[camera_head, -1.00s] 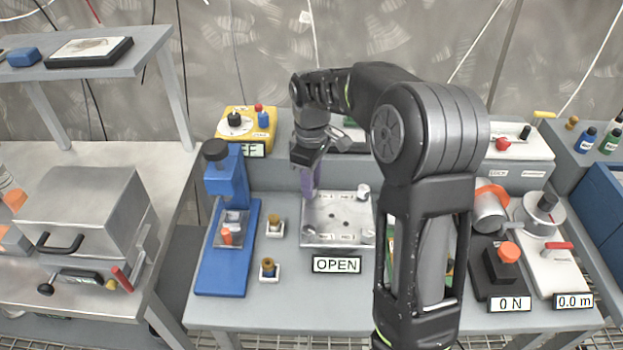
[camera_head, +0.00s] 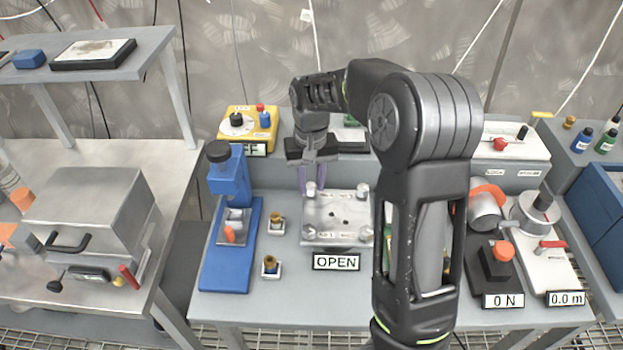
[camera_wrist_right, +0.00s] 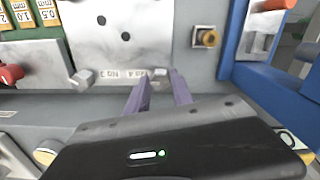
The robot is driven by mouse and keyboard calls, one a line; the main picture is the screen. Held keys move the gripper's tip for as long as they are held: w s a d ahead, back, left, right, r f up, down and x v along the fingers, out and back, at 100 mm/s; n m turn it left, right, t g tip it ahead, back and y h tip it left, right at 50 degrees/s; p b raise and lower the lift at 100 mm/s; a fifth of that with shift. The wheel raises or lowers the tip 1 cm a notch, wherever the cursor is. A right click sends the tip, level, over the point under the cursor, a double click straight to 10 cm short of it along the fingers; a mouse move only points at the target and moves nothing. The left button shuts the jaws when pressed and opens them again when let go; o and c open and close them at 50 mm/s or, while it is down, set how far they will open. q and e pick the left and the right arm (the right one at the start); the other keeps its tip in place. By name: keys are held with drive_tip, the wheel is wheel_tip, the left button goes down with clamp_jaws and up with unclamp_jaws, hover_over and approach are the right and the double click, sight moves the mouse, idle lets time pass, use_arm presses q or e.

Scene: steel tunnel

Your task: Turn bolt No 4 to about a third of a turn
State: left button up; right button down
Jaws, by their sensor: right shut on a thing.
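A steel plate (camera_head: 335,213) with bolts at its corners lies on the bench, above an "OPEN" sign (camera_head: 336,262). Bolt No 4 (camera_head: 311,187) is at its far left corner. My right gripper (camera_head: 312,190) points down there, its two purple fingers on either side of the bolt, shut on it. The right wrist view shows the bolt head (camera_wrist_right: 160,74) between the fingertips (camera_wrist_right: 162,78), beside a "NO 4" label. Bolt No 3 (camera_wrist_right: 83,77) stands apart from the fingers. The bolt's exact angle cannot be read. My left gripper is not in view.
A blue press (camera_head: 228,215) stands left of the plate, with two small brass-topped fittings (camera_head: 276,222) between. A yellow switch box (camera_head: 248,125) is behind. Gauges and a red-handled device (camera_head: 550,250) stand right. My right arm hides the bench right of the plate.

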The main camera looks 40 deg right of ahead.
sight(310, 187)
drive_tip(key=m+p, duration=0.1)
drive_tip(key=m, duration=0.4)
drive_tip(key=shift+a+m, duration=0.1)
drive_tip(key=shift+m, duration=0.3)
drive_tip(key=c, duration=1.1)
unclamp_jaws()
drive_tip(key=shift+r, duration=3.9)
